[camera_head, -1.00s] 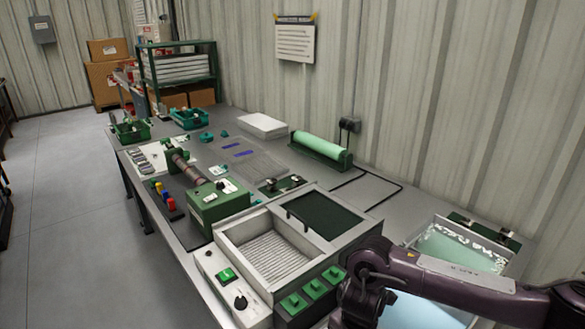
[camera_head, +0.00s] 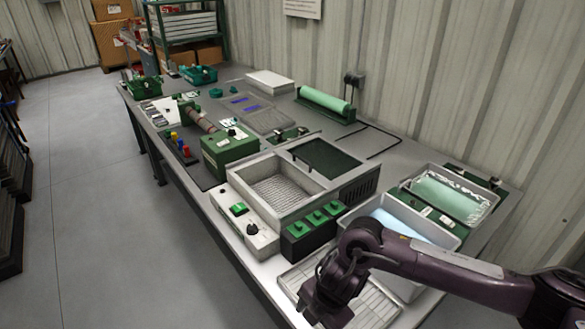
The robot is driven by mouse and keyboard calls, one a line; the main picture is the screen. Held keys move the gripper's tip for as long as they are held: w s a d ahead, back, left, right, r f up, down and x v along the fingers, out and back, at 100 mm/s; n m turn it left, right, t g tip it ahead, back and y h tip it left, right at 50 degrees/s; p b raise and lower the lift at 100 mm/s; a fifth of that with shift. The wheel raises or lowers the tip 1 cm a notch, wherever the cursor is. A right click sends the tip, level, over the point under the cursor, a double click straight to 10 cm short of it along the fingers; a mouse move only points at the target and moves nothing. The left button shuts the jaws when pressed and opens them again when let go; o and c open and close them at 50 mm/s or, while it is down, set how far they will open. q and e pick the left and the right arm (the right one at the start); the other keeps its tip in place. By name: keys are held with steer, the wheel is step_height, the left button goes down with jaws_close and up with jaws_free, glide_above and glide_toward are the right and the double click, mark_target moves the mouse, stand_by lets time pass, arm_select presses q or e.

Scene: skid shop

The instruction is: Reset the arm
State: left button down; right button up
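My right arm (camera_head: 440,262) comes in from the lower right over the near end of the grey workbench (camera_head: 400,165). Its end (camera_head: 325,300) is over a pale ribbed tray (camera_head: 375,305). The gripper fingers cannot be made out, so I cannot tell whether they are open or shut or hold anything. My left arm and gripper are not in view.
A metal basin (camera_head: 272,190) with a dark panel (camera_head: 328,158) stands left of the arm, with green switches (camera_head: 314,222) before it. Bins (camera_head: 440,200) with light green and pale blue contents lie beyond the arm. Open floor (camera_head: 100,200) is at left.

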steer(key=s+a+r+m+t+y, duration=0.1)
steer(key=s+a+r+t+y, duration=0.2)
steer(key=a, duration=0.9)
step_height(320, 180, up, 7)
steer(key=a+m+t+y, duration=0.2)
steer(key=a+m+y, duration=0.1)
steer(key=m, duration=0.3)
steer(key=s+d+f+m+g+h, duration=0.1)
steer(key=s+d+f+m+h, duration=0.15)
steer(key=d+m, duration=0.55)
steer(key=s+d+f+m+h, duration=0.1)
steer(key=s+d+m+h, duration=0.25)
steer(key=d, duration=0.75)
steer(key=s+d+f+m+g+h, duration=0.15)
steer(key=s+d+m, duration=0.35)
steer(key=d, duration=0.5)
step_height(320, 180, down, 29)
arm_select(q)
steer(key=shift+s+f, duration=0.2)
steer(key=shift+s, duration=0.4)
arm_select(e)
steer(key=s+d+f+g, duration=0.1)
steer(key=s+d+f, duration=0.1)
steer(key=s+f, duration=0.8)
steer(key=s+d+f+g, duration=0.1)
steer(key=s+d+f, duration=0.1)
steer(key=s+f, duration=0.8)
steer(key=shift+s+f+h, duration=0.15)
steer(key=shift+s+h, duration=0.1)
steer(key=shift+h, duration=0.1)
